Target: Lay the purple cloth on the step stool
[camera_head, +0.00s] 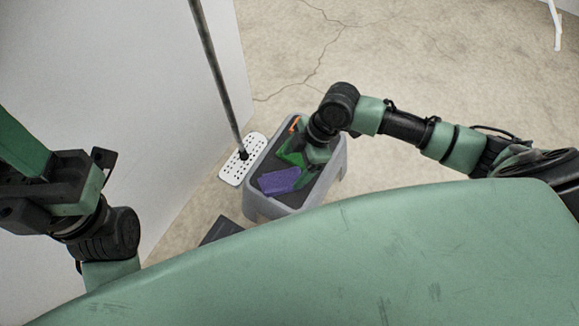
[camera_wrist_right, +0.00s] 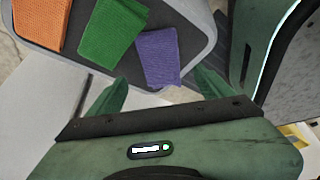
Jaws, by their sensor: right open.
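The purple cloth (camera_head: 280,180) lies flat on the dark top of the grey step stool (camera_head: 258,208), toward its near end. In the right wrist view the purple cloth (camera_wrist_right: 158,58) lies close to the stool's rim, beside a green cloth. My right gripper (camera_wrist_right: 160,78) is open, with one finger on either side of the purple cloth's near end. I see nothing held in it. In the head view my right gripper (camera_head: 318,152) is over the stool and hides part of its top. My left gripper (camera_head: 50,175) is at the far left, its fingers unclear.
A green cloth (camera_head: 291,156) and an orange cloth (camera_head: 294,124) also lie on the stool. A mop with a white perforated head (camera_head: 236,166) stands left of the stool, near a white wall (camera_head: 120,80).

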